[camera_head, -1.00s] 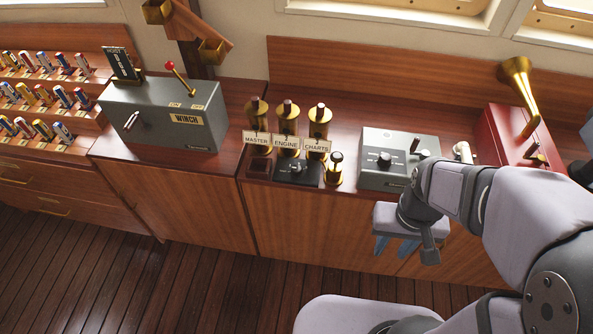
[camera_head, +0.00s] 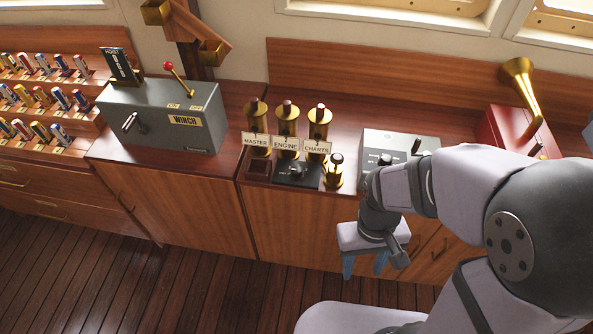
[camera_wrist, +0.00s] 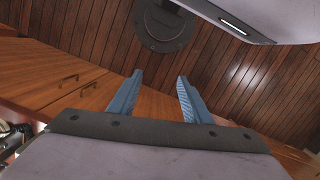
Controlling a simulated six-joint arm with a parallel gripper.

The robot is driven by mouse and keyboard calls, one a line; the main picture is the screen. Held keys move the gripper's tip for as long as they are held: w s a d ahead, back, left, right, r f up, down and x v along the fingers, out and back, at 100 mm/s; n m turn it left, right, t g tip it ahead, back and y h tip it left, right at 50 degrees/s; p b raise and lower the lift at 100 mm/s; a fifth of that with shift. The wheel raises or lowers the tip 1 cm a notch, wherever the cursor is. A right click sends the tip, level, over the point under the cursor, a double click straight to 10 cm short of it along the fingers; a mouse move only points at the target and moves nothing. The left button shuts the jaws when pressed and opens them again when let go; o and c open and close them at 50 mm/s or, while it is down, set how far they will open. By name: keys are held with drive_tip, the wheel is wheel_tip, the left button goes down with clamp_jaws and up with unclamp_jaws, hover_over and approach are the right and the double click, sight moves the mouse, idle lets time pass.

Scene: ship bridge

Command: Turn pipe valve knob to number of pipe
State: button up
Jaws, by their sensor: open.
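Three brass voice pipes stand in a row on the wooden counter, with tags reading MASTER (camera_head: 256,139), ENGINE (camera_head: 286,142) and CHARTS (camera_head: 317,147). A black plate with a small dark knob (camera_head: 295,172) lies in front of them; its markings are too small to read. A short brass post with a black top (camera_head: 334,168) stands just right of it. My gripper (camera_head: 364,267) is open and empty, with its blue fingers pointing down in front of the counter, right of and nearer than the knob. In the wrist view its fingers (camera_wrist: 159,88) are apart over floor and cabinet front.
A grey box with a dark knob (camera_head: 384,160) is partly hidden by my arm. A grey winch box (camera_head: 165,115) with a red-tipped lever stands left. A red box (camera_head: 510,130) with a brass horn (camera_head: 523,85) is at right. Dark floor (camera_head: 180,290) in front is clear.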

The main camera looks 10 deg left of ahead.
drive_tip(key=w+a+f+n+b, duration=0.1)
drive_tip(key=w+a+f+n, duration=0.25)
drive_tip(key=a, duration=0.25)
drive_tip(key=m+t, duration=0.6)
drive_tip(key=m, duration=0.1)
approach(297, 170)
drive_tip(key=f, duration=0.1)
drive_tip(key=shift+p+x, duration=0.6)
drive_tip(key=shift+x, duration=3.1)
drive_tip(key=shift+w, duration=0.15)
drive_tip(key=c, duration=1.1)
